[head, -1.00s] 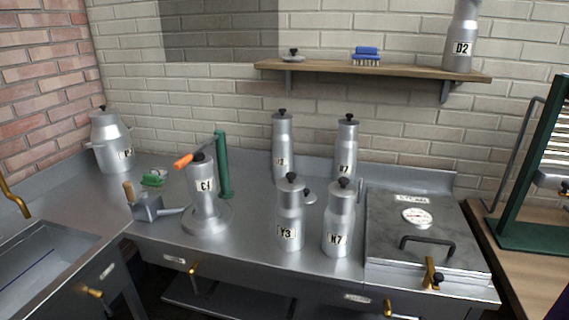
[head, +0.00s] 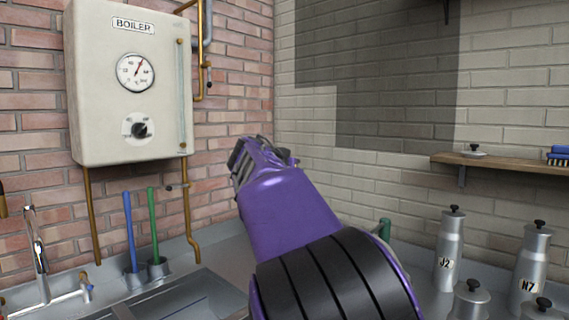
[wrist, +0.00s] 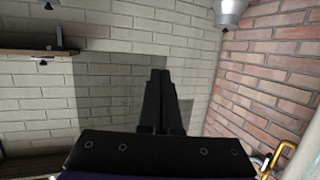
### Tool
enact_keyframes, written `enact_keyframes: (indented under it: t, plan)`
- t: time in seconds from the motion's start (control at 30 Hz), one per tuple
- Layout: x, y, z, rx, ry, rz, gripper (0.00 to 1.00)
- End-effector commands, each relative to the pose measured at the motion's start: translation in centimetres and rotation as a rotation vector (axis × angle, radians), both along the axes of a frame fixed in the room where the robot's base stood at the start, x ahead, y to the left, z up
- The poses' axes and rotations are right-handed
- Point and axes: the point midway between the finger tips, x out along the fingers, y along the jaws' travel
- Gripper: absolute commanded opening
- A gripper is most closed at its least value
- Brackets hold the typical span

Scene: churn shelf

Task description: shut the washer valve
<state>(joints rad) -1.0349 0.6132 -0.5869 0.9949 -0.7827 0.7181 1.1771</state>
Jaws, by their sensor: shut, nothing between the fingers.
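No valve labelled as the washer valve can be made out in either current view. My gripper (head: 248,157) is raised in front of the wall corner in the head view, to the right of the boiler. In the wrist view my gripper's two dark fingers (wrist: 160,100) lie together, shut and empty, with only brick wall beyond them. The counter fronts with brass valve handles are outside the current head view, and my arm hides part of the counter.
A boiler (head: 130,80) with gauge and knob hangs on the red brick wall, with copper pipes (head: 188,215) beside it. Below are a sink tap (head: 38,245) and blue and green rods (head: 153,220). Metal churns (head: 448,250) stand at right under a shelf (head: 490,162).

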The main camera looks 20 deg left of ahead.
Motion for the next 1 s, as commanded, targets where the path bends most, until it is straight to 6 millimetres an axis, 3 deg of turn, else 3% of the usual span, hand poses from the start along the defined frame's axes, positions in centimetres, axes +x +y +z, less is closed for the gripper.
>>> enact_keyframes:
  t: [0.03,0.13,0.3,0.5,1.0]
  plan:
    - [-0.1,-0.7,0.9,0.027,0.006,-0.004,0.00]
    - [-2.4,1.1,-0.2,0.024,0.015,0.006,0.00]
    - [-5.9,2.7,0.1,0.025,0.014,0.006,0.00]
    - [-8.4,4.0,0.2,0.024,0.013,0.004,0.00]
    - [-9.2,4.3,0.3,0.024,0.013,0.002,0.00]
